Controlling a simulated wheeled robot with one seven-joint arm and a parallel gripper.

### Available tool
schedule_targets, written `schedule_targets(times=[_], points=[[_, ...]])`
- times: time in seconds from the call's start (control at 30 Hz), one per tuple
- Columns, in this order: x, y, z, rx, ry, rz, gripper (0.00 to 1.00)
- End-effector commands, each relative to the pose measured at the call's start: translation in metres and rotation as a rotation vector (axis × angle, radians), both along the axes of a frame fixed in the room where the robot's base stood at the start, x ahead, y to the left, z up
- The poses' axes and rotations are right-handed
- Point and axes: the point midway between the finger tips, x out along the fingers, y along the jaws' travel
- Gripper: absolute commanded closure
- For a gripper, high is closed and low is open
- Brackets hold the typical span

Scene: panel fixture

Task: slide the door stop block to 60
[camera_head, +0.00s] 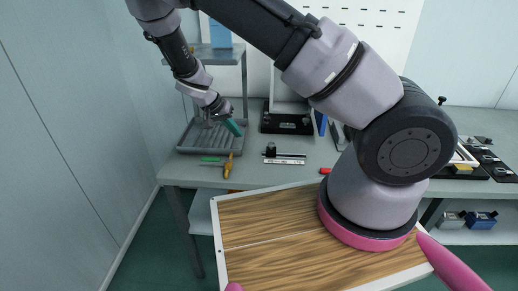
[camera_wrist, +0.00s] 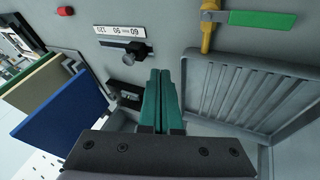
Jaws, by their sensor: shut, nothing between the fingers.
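The door stop block is a small dark block with a round knob (camera_head: 270,149), sitting on a short dark rail at the left end of its scale in the head view. In the wrist view the block (camera_wrist: 133,54) is beside the 60 end of the upside-down white scale (camera_wrist: 120,31), which reads 60, 90, 120. I cannot tell its exact reading. My gripper (camera_head: 237,130) has teal fingers and is over the grey tray, left of the block. In the wrist view its fingers (camera_wrist: 160,74) are together and empty, apart from the block.
A ribbed grey tray (camera_wrist: 191,84) lies beside my fingers. A yellow valve (camera_head: 228,165) with a green handle (camera_wrist: 262,18) is near the bench's front edge. A black fixture (camera_head: 287,124) stands behind the scale. Blue (camera_wrist: 62,114) and tan panels stand at left in the wrist view.

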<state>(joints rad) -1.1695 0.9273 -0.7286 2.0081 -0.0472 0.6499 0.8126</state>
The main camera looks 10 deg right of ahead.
Motion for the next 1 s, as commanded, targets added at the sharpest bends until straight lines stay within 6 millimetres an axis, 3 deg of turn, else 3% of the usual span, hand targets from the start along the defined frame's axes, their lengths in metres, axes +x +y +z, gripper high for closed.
schedule_targets(times=[0.17, 0.37, 0.83, 1.0], points=[[0.006, 0.008, -0.016, -0.086, -0.052, 0.046, 1.0], [0.009, 0.003, -0.027, -0.1, -0.063, 0.051, 1.0], [0.028, -0.05, -0.102, -0.099, -0.061, 0.05, 1.0], [0.019, -0.073, -0.099, -0.097, -0.061, 0.05, 1.0]])
